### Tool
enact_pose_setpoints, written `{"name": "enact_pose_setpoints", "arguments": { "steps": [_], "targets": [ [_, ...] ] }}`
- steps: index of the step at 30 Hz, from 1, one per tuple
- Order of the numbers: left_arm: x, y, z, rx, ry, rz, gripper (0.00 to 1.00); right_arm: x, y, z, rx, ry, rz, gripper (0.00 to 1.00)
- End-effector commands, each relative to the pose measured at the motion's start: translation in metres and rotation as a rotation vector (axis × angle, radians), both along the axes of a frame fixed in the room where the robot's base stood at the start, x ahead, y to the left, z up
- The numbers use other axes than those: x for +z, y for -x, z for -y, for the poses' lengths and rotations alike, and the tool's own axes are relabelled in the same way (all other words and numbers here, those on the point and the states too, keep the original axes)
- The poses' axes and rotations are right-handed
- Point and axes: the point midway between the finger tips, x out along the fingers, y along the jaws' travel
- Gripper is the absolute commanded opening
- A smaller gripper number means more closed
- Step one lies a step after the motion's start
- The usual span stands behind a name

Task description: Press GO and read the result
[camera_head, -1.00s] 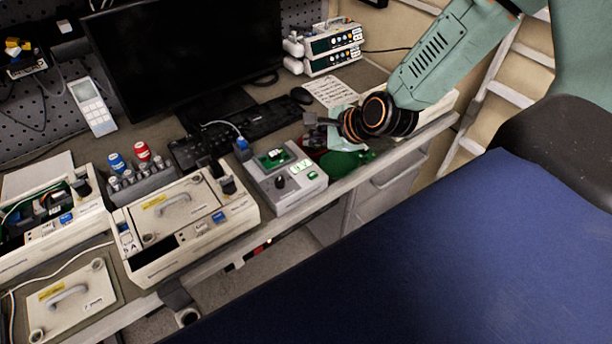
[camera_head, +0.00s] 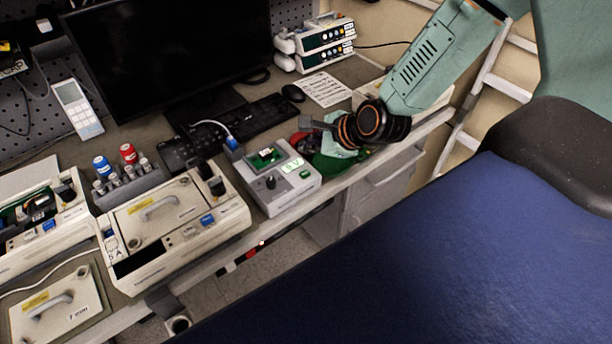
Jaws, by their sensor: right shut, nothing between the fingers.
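A grey tester box (camera_head: 290,197) sits on the bench near its front edge. It has a black knob (camera_head: 270,183), a small lit display (camera_head: 292,163) with green characters too small to read surely, and a green button (camera_head: 305,174) at its front right. A green circuit board (camera_head: 264,156) sits in its top, beside a blue plug with a cable (camera_head: 233,144). My right gripper (camera_head: 308,124) comes in from the right, shut and empty. It appears above and behind the tester's right side, apart from the button. My left gripper is out of view.
A keyboard (camera_head: 262,113), monitor (camera_head: 170,50) and stacked pumps (camera_head: 325,45) are at the back. A green pouch or cloth (camera_head: 340,163) lies under my right gripper.

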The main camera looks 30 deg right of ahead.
Motion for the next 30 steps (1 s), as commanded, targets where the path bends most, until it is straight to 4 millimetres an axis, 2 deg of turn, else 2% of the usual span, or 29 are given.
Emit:
{"name": "enact_pose_setpoints", "arguments": {
  "steps": [1,6,13,18,30],
  "targets": [
    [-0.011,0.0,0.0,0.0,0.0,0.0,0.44,-0.013,0.0,0.0,0.001,0.001,-0.001,0.0],
    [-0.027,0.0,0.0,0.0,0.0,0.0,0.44,-0.035,0.0,-0.001,0.003,0.002,0.0,0.0],
    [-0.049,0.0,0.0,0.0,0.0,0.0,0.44,-0.055,0.0,0.0,0.0,0.0,0.0,0.0],
    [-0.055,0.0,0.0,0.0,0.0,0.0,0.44,-0.06,0.0,0.0,0.0,0.0,0.0,0.0],
    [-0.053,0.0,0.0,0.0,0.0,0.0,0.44,-0.058,0.0,0.0,0.0,0.0,0.0,0.0]
  ]
}}
